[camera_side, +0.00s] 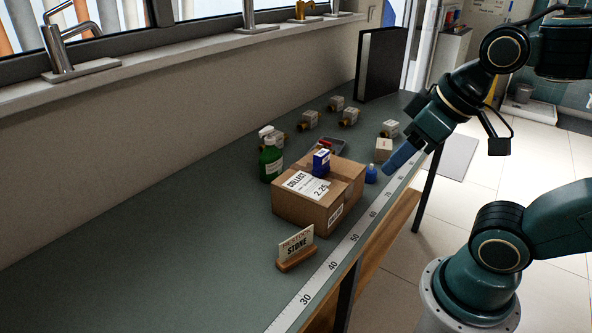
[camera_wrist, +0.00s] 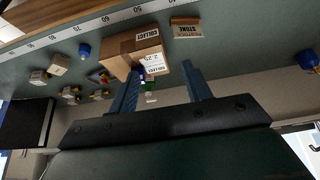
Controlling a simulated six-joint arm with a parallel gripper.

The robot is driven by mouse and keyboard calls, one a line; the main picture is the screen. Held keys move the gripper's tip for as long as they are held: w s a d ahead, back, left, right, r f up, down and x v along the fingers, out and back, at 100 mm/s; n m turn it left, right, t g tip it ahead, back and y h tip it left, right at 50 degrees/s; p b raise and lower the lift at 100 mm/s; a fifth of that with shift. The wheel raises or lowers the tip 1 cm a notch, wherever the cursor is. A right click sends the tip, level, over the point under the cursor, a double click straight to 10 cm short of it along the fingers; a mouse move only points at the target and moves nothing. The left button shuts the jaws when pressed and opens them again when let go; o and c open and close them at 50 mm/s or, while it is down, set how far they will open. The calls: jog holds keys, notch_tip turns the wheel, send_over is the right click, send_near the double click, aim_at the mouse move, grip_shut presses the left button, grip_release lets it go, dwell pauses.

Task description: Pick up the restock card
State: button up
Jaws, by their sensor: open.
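The restock card (camera_side: 296,244) is a cream card with dark lettering, upright in a wooden holder (camera_side: 297,259) near the front edge of the green bench. In the wrist view the card (camera_wrist: 187,30) shows near the top, right of the carton. My gripper (camera_side: 388,170) is open and empty in the side view, above the bench's front edge, well beyond the carton from the card. In the wrist view its two blue fingers (camera_wrist: 162,66) stand apart, and the card lies beyond their tips.
A cardboard carton (camera_side: 300,210) with a small blue box (camera_side: 321,163) on top stands between my gripper and the card. A green bottle (camera_side: 271,163), a blue bottle (camera_side: 371,175), several small boxes and a black binder (camera_side: 381,64) stand around it. A measuring strip (camera_side: 332,265) runs along the front edge.

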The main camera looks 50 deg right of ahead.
dwell(0.4)
jog(key=c, duration=0.5)
jog(key=shift+o, duration=0.2)
jog(key=shift+w, duration=0.1)
jog(key=n+g+y, duration=0.4)
jog(key=n, duration=1.1)
send_near(301, 232)
jog(key=r, duration=0.1)
jog(key=shift+w+d+r, duration=0.15)
jog(key=shift+d+r, duration=0.1)
jog(key=shift+d, duration=0.1)
jog(key=shift+g, duration=0.3)
jog(key=shift+x, duration=4.3)
